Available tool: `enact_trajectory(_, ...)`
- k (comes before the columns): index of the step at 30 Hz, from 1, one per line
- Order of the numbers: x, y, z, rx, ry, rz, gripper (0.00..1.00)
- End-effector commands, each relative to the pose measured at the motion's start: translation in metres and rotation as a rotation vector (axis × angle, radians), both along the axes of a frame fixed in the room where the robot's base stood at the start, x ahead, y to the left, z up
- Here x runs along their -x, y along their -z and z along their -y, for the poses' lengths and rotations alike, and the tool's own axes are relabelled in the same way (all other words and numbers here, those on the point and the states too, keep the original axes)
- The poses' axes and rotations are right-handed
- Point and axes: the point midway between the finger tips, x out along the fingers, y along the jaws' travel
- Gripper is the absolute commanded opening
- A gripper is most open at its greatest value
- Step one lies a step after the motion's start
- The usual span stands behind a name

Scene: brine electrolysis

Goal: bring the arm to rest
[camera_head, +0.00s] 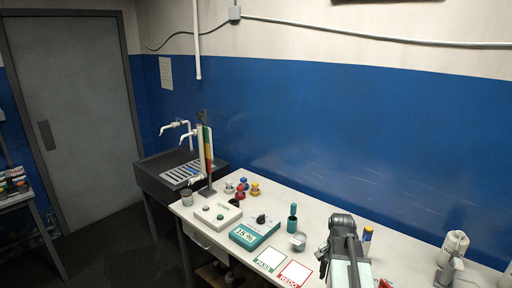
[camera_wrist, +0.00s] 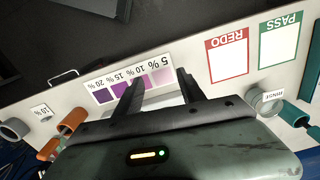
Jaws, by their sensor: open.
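My gripper (camera_wrist: 158,76) is in the wrist view with its two dark fingers spread apart. Nothing shows between them except part of a card with pink-to-purple swatches (camera_wrist: 103,95) marked 5 % to 20 %, lying on the bench beyond. In the head view my arm (camera_head: 342,245) is at the bottom right, over the white bench (camera_head: 320,222). The fingertips cannot be made out there.
Green PASS card (camera_head: 270,259) and red REDO card (camera_head: 294,274) lie left of my arm. A teal 15 % device (camera_head: 254,233), a grey cup (camera_head: 298,242) and a teal holder (camera_head: 292,220) stand nearby. The sink (camera_head: 160,178) is at far left; a blue wall is behind.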

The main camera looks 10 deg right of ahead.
Motion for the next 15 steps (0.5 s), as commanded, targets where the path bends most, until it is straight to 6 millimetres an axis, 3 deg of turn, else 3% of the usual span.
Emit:
enact_trajectory(1,-0.012,0.015,-0.044,0.000,-0.101,0.000,0.47)
enact_trajectory(3,-0.024,0.023,-0.097,0.000,-0.239,0.000,0.47)
enact_trajectory(6,-0.029,0.034,-0.166,0.000,-0.437,0.000,0.47)
enact_trajectory(9,-0.026,0.042,-0.223,0.000,-0.633,-0.001,0.47)
enact_trajectory(12,-0.013,0.046,-0.260,0.000,-0.845,-0.001,0.47)
enact_trajectory(15,-0.009,0.042,-0.254,0.000,-0.969,-0.001,0.47)
